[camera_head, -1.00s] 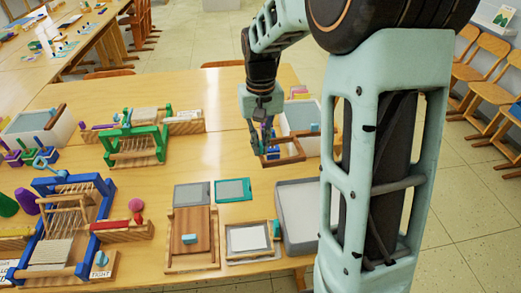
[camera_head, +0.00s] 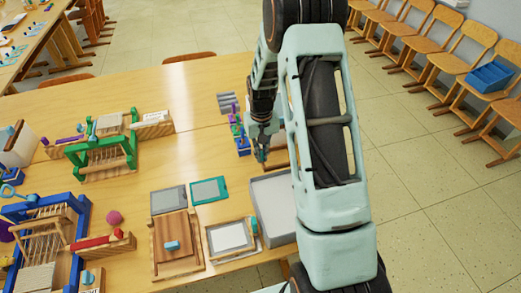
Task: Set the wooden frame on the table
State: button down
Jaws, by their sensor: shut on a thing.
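The wooden frame (camera_head: 275,165) is a brown rectangle at the right side of the table (camera_head: 200,140), and much of it is hidden behind my arm. My gripper (camera_head: 262,153) points down and is shut on the frame's left side. I cannot tell whether the frame touches the tabletop or hangs just above it. A second wood-rimmed frame with a pale sheet (camera_head: 231,238) lies on the table nearer the front.
A grey tray (camera_head: 268,205) stands just in front of the held frame. A wooden board (camera_head: 176,245), dark and green flat panels (camera_head: 209,190), and green (camera_head: 100,150) and blue looms lie to the left. A small coloured rack (camera_head: 241,137) is close to my gripper. The table's back middle is clear.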

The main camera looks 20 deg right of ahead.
jog(key=shift+f+b, duration=1.15)
jog(key=shift+f, duration=1)
jog(key=shift+f+b, duration=0.35)
jog(key=shift+b, duration=0.25)
jog(key=shift+f+b, duration=0.3)
jog(key=shift+f+b, duration=0.25)
jog(key=shift+b, duration=0.1)
dwell(0.5)
jog(key=shift+f+b, duration=0.35)
jog(key=shift+f+b, duration=0.45)
jog(key=shift+b, duration=0.1)
dwell(1.1)
dwell(0.3)
jog(key=c, duration=2)
grip_release()
